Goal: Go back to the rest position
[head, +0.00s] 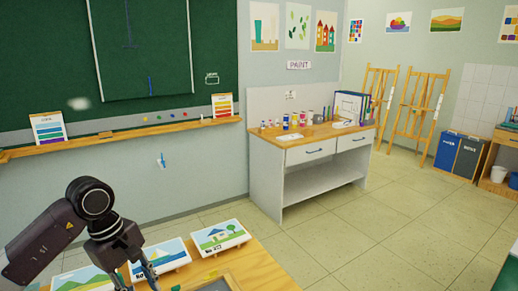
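My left arm comes in from the left, and its gripper (136,276) points down over the near wooden table (262,270). Its two fingers stand apart, with no object seen between them. The fingers overlap the painted landscape cards in the picture; I cannot tell whether they touch. A card with a house (219,236) lies to the right of the gripper, a card with blue water (160,257) is just beside it, and a green hill card (83,281) is partly hidden at its left. My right gripper is not in view.
A green chalkboard (45,60) with a wooden ledge (130,135) is on the wall behind. A paint counter (300,155) stands at the centre, with easels (415,105) and blue and dark bins (458,155) farther right. The tiled floor (370,230) between is clear.

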